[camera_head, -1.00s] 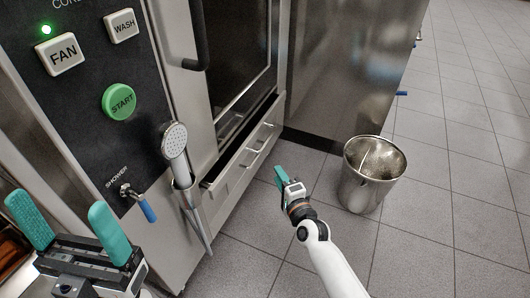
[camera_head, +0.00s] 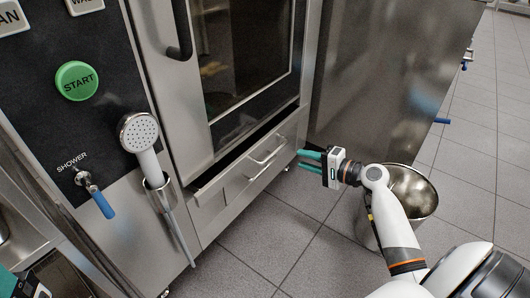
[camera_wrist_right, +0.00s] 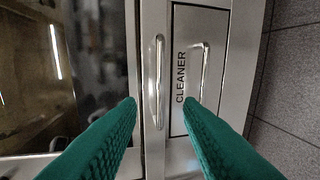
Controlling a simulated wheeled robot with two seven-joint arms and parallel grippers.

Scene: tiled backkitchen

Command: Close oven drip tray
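The oven drip tray (camera_head: 222,176) is the long shallow steel drawer under the oven door. Its top edge stands out from the oven front, with a dark gap above it. A bar handle is on its front; this handle also shows in the right wrist view (camera_wrist_right: 156,80). My right gripper (camera_head: 305,161) is open and empty, just right of the tray's right end and pointing at the oven front. Only a corner of my left gripper (camera_head: 10,284) shows at the lower left.
Below the tray is a drawer marked CLEANER (camera_wrist_right: 181,78) with its own handle. A shower head (camera_head: 139,130) hangs left of the tray, its hose dropping down. A metal bucket (camera_head: 424,188) stands on the floor behind my right arm. The tiled floor before the oven is clear.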

